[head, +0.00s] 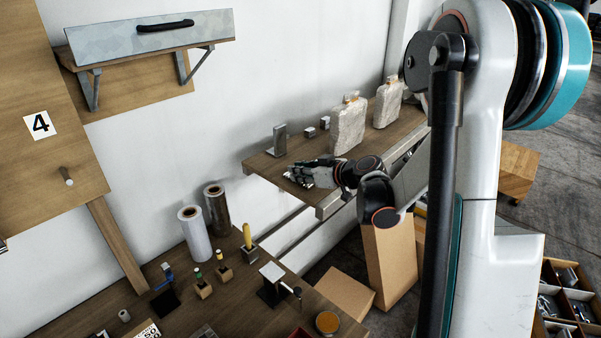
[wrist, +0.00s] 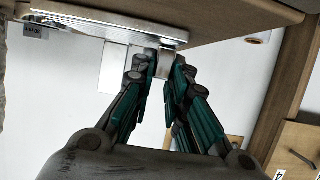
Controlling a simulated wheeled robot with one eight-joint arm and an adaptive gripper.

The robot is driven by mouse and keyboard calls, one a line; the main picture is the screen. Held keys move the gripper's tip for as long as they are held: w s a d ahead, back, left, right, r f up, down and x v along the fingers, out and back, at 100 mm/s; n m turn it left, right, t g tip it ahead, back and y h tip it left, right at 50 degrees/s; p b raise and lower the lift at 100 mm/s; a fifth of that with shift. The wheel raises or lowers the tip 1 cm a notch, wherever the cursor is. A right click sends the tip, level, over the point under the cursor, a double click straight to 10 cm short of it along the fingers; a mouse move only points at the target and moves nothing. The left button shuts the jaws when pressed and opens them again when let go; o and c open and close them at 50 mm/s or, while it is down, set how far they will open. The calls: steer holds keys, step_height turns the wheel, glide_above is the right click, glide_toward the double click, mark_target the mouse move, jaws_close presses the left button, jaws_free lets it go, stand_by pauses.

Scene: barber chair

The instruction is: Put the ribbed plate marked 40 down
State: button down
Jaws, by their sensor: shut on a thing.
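A pale metal plate (wrist: 110,27) with ribbed lines along its edge shows at the top of the wrist view, flat against or very close to the wooden shelf (wrist: 225,22). No number 40 is readable on it. My gripper (wrist: 165,65) is shut on a grey metal piece at the plate's edge, which I take to be part of the plate. In the head view my gripper (head: 300,176) is low over the front left part of the wall shelf (head: 262,163). A bit of the pale plate (head: 291,178) shows by the fingers, which hide most of it. I cannot tell whether it touches the shelf.
A metal upright (head: 279,138), small blocks (head: 311,131) and two pale rough containers (head: 347,128) (head: 388,103) stand behind my gripper on the shelf. A lower bench (head: 235,305) holds rolls and tools. Cardboard boxes (head: 388,258) stand below. The shelf's left front looks clear.

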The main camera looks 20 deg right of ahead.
steer(key=c, duration=1.6)
jaws_free()
steer(key=shift+f, duration=0.1)
steer(key=shift+o, duration=0.2)
steer(key=p+v, duration=0.1)
steer(key=v, duration=1.1)
steer(key=shift+p, duration=0.4)
